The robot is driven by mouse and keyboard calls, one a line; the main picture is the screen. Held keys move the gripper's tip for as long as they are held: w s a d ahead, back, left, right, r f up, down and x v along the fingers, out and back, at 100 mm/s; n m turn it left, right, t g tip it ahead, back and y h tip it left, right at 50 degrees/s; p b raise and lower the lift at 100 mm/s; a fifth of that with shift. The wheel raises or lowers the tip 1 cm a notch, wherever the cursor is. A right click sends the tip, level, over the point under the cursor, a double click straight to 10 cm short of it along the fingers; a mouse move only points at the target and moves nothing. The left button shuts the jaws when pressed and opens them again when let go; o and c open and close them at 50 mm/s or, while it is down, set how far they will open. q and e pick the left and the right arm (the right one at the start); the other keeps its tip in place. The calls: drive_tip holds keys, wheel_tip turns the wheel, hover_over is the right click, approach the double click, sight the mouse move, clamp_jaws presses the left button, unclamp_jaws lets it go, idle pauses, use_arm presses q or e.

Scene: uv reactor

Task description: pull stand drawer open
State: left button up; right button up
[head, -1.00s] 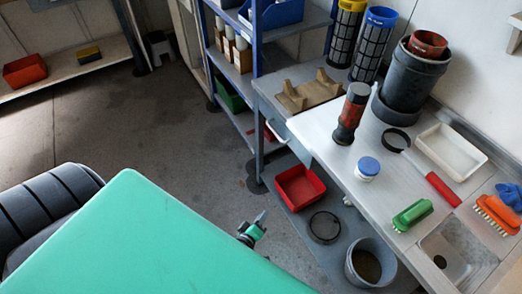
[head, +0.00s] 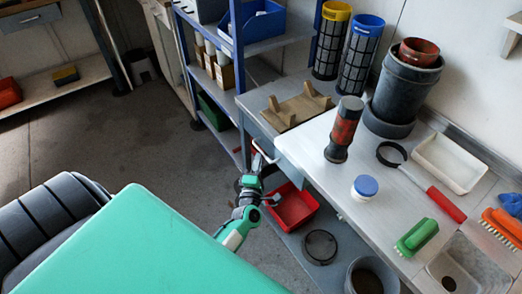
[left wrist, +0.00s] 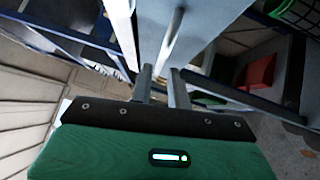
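The stand drawer (head: 259,135) is in the grey stand under the wooden cradle, and it looks closed. Its pale bar handle (head: 264,152) sticks out on the front. My left gripper (head: 256,164) is at the handle, reaching up from below. In the left wrist view the two fingers (left wrist: 162,85) are apart, so the gripper is open. The handle bar (left wrist: 172,38) runs toward the gap between the fingertips there. I cannot tell whether they touch it. My right gripper is not in view.
A blue shelf rack (head: 237,60) stands close to the left of the stand. A red bin (head: 293,207) and a dark ring (head: 320,247) lie on the lower shelf. The worktop (head: 385,190) holds a torch-like cylinder (head: 344,130) and brushes. Floor (head: 150,150) to the left is clear.

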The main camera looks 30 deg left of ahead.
sight(261, 150)
use_arm(q)
drive_tip(key=shift+x, duration=2.45)
clamp_jaws()
